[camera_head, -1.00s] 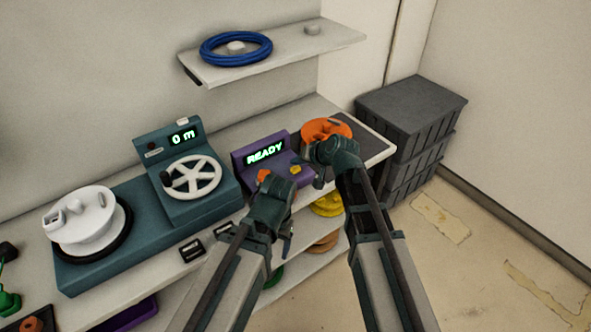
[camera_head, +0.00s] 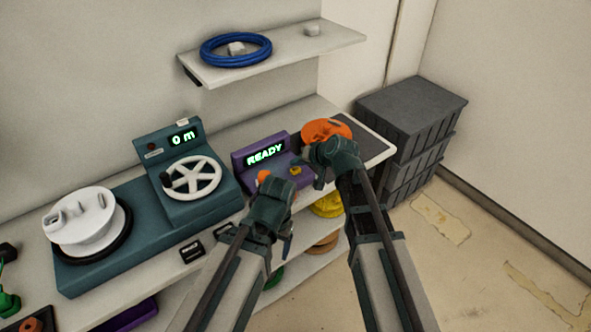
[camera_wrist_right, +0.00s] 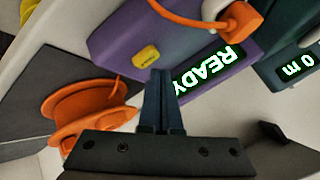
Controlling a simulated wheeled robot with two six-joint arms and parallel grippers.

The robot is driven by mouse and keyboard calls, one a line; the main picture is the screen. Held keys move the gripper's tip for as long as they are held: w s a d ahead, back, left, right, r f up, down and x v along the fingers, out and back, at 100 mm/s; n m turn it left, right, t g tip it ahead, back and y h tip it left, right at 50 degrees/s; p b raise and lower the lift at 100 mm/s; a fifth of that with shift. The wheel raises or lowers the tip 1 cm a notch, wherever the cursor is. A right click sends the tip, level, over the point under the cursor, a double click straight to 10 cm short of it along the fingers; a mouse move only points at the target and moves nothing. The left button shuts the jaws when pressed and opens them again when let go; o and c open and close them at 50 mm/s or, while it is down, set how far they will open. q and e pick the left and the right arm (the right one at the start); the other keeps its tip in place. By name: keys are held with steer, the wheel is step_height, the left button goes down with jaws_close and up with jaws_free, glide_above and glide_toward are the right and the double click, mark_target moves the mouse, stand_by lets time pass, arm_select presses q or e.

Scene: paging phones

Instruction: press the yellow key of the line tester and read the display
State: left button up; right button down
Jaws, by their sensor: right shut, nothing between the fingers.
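The purple line tester (camera_head: 248,177) stands on the bench, its display (camera_head: 265,154) lit green with READY. Its yellow key (camera_head: 295,170) is on the tester's right part; the key also shows in the right wrist view (camera_wrist_right: 146,55). My right gripper (camera_head: 318,180) is just right of the key in the head view. In the right wrist view its fingers (camera_wrist_right: 160,75) are together and empty, with a small gap in the picture from the key. My left gripper (camera_head: 285,183) is in front of the tester beside an orange piece (camera_head: 263,176); its fingers are mostly hidden.
An orange spool (camera_head: 326,128) sits right of the tester, behind my right gripper. A teal machine (camera_head: 172,152) reading 0 m with a white handwheel stands to the left. A shelf (camera_head: 300,50) with a blue coil (camera_head: 236,49) hangs above. Dark crates (camera_head: 412,105) stand at the right.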

mark_target(297, 172)
steer(key=shift+f, duration=0.1)
stand_by(0.6)
steer(key=shift+f+b, duration=0.3)
steer(key=shift+b, duration=0.15)
steer(key=shift+f+b, duration=0.45)
stand_by(0.5)
steer(key=shift+r, duration=0.1)
stand_by(0.3)
steer(key=shift+r+p, duration=0.75)
steer(key=shift+p, duration=0.15)
step_height(297, 172, up, 5)
steer(key=p, duration=0.5)
steer(key=shift+r, duration=0.1)
